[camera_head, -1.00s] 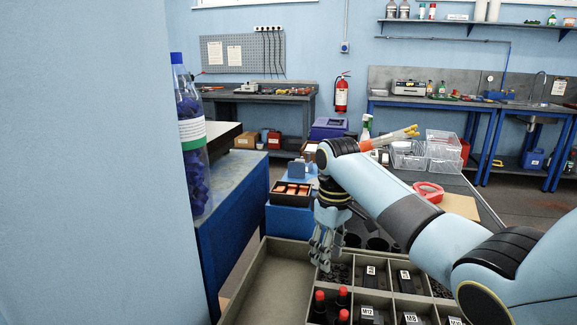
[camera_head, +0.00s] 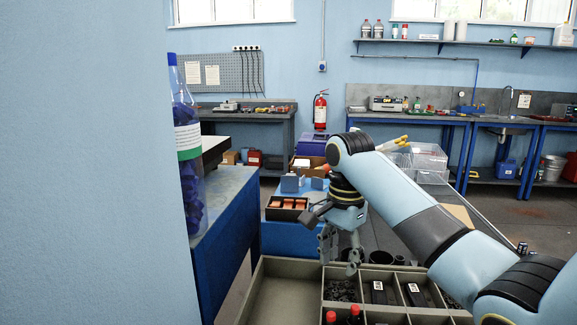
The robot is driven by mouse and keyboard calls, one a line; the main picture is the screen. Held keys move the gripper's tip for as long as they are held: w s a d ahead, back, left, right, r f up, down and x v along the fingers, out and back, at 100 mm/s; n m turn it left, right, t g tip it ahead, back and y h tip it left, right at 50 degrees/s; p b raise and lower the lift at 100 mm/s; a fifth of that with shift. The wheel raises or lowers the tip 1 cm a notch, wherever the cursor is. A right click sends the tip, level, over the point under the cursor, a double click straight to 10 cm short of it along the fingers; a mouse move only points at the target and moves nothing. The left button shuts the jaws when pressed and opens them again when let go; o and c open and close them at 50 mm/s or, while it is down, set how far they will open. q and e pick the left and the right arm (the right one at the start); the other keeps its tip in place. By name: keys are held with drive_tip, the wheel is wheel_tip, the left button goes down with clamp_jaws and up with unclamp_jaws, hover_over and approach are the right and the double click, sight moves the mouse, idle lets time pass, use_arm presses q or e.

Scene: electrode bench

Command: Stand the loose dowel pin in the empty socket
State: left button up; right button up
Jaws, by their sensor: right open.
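My right gripper (camera_head: 338,265) is open with nothing between its fingers. It points down near the back edge of a grey divided tray (camera_head: 283,263), above or just behind the compartment of small dark parts. I cannot make out the loose dowel pin or the empty socket in this view; they may be hidden by my arm or out of frame. My left gripper is not in view.
The tray's left compartment looks empty. Red-topped dark bottles (camera_head: 355,314) stand in a front compartment. Dark cups (camera_head: 380,258) stand behind the tray. A blue box with an orange-filled black bin (camera_head: 287,209) is behind left. A tall bottle (camera_head: 188,150) stands left.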

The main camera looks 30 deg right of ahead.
drive_tip(key=w+a+f+m+b, duration=0.1)
drive_tip(key=w+a+f, duration=0.1)
drive_tip(key=w+a+f+m+b, duration=0.1)
drive_tip(key=w+a+f+m, duration=0.1)
drive_tip(key=w, duration=0.1)
drive_tip(key=w+a+f+m+b, duration=0.1)
drive_tip(key=w+a+f, duration=0.1)
drive_tip(key=w, duration=0.1)
drive_tip(key=shift+f, duration=0.1)
drive_tip(key=f, duration=0.1)
drive_tip(key=w+f+b, duration=0.1)
drive_tip(key=f, duration=0.3)
drive_tip(key=shift+w+a+b, duration=0.15)
drive_tip(key=shift+a+b, duration=0.2)
wheel_tip(320, 180, up, 12)
drive_tip(key=p, duration=0.3)
wheel_tip(320, 180, up, 16)
drive_tip(key=r+p, duration=0.1)
drive_tip(key=p, duration=1.5)
hover_over(288, 294)
drive_tip(key=shift+f, duration=0.25)
